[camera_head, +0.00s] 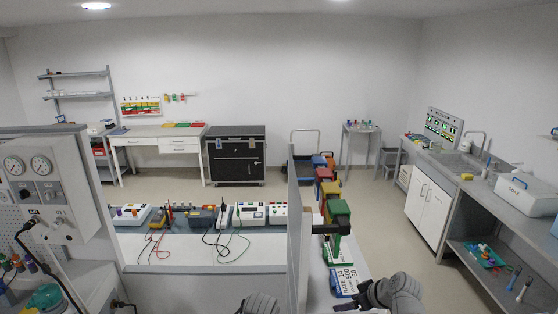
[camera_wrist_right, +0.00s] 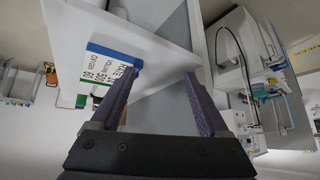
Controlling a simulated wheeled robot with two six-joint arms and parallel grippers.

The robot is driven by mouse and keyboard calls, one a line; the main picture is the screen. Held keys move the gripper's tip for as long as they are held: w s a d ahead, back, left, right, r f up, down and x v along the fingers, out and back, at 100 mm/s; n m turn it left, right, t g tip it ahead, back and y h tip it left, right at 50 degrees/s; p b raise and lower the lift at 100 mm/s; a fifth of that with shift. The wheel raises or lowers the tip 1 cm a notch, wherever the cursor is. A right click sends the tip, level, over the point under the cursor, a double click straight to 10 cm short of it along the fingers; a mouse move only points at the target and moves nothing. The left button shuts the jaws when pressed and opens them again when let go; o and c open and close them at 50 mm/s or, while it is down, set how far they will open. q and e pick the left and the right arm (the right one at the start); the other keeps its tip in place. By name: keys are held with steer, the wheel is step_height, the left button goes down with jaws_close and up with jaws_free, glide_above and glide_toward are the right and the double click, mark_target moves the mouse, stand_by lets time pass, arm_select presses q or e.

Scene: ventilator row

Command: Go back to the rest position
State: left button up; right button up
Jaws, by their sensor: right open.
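My right gripper (camera_head: 350,302) is low at the right of centre in the head view, beside a settings card (camera_head: 347,281). In the right wrist view its two dark fingers (camera_wrist_right: 165,82) are spread apart with nothing between them. The card, white with a blue edge and printed rate, volume and oxygen numbers, also shows in the wrist view (camera_wrist_right: 106,78), just left of the fingers and apparently not gripped. A grey rounded part of my left arm shows at the bottom middle of the head view; the left gripper itself is out of sight.
A grey partition (camera_head: 297,240) stands left of the right gripper. Coloured bins (camera_head: 336,212) line up behind the card. A bench (camera_head: 215,253) with several meters and cables lies left of the partition. The floor (camera_head: 385,220) toward the sink counter (camera_head: 450,177) is clear.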

steer(key=s+a+f+m+g+h, duration=0.1)
steer(key=s+a+f+g+h, duration=0.15)
steer(key=s+a, duration=0.5)
steer(key=s+a+f+m+g+h, duration=0.2)
steer(key=s+a+g+h, duration=0.2)
steer(key=s+a, duration=0.4)
arm_select(q)
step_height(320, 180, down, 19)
steer(key=b, duration=1.9)
arm_select(e)
step_height(320, 180, down, 19)
steer(key=d, duration=0.1)
steer(key=shift+s+d+y, duration=0.15)
steer(key=shift+s+y, duration=0.2)
steer(key=shift+s, duration=0.05)
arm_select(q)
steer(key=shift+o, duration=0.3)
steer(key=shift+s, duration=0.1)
arm_select(e)
steer(key=shift+c, duration=0.4)
